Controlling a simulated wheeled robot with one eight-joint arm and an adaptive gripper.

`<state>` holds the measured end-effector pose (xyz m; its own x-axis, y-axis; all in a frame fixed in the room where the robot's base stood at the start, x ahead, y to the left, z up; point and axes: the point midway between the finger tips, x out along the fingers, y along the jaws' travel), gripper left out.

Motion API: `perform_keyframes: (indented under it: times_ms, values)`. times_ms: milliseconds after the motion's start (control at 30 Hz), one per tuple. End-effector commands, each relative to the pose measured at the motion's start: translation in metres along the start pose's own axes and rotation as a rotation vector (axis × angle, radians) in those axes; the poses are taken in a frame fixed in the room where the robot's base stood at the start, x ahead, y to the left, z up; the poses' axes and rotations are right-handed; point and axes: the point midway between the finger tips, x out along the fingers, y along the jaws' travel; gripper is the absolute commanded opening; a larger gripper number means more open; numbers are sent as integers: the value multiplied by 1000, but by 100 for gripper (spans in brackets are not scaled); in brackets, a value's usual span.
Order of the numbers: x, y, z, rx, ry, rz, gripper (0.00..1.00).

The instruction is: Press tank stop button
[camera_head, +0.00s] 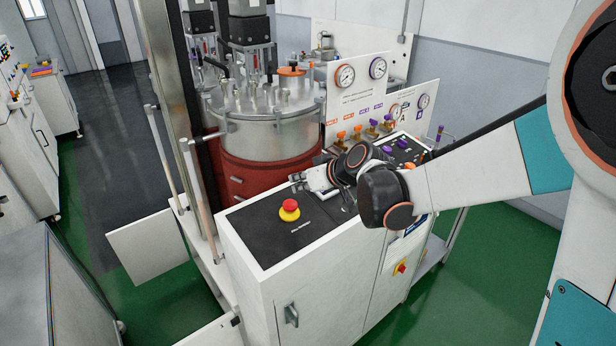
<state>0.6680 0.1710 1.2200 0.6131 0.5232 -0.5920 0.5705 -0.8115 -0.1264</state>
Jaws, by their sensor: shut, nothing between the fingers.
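A red mushroom button on a yellow base (289,209) stands on the black top panel of the white cabinet, near its left part. My gripper (294,183) is shut and empty. It reaches in from the right over the panel and lies just behind the button in the picture, apart from it as far as I can see. Its exact height above the panel is hard to tell. A second red and yellow switch (400,268) sits on the cabinet's front right face.
A steel tank (262,128) with a red lower part stands behind the panel. Gauges (345,76) and orange and purple valves (357,132) stand to its right. A metal post (176,90) and rails rise at the left. Green floor (480,290) is free at the right.

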Motion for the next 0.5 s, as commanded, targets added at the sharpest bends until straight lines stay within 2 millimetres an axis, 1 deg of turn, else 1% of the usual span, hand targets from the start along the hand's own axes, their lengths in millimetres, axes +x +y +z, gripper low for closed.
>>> perform_keyframes:
  times_ms: [33,200,300,500]
  values:
    - [11,0,1,-2,0,-1,0]
    - [28,0,18,-1,0,0,0]
    - [34,0,24,-1,0,0,0]
    - [38,0,28,0,0,0,0]
